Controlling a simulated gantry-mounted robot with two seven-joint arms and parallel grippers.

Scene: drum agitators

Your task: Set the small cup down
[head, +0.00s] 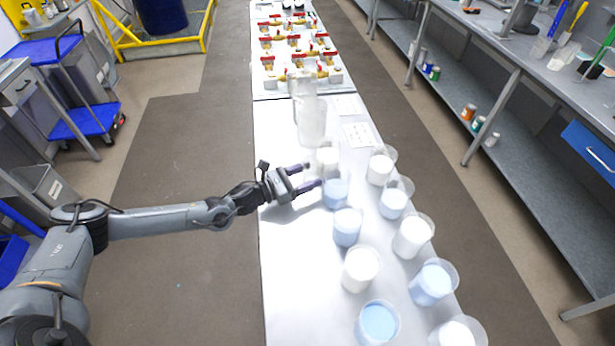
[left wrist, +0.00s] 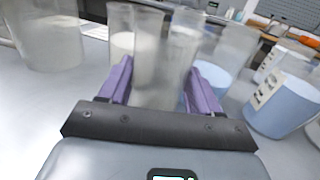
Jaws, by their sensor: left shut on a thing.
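My left gripper (head: 312,176) reaches in from the left, low over the white table, with its purple fingers pointing right. In the left wrist view its fingers (left wrist: 160,88) are on both sides of a small clear cup (left wrist: 162,62), and the gripper is shut on it. The small cup looks upright and transparent; whether its base touches the table is hidden. In the head view the cup is hard to make out between the fingers. My right gripper is not in view.
A white-filled cup (head: 328,161) and a blue-filled cup (head: 336,192) stand close to the fingertips. Several more white and blue cups line the table's right side. A tall clear jug (head: 312,122) stands behind. The table's left front (head: 295,270) is clear.

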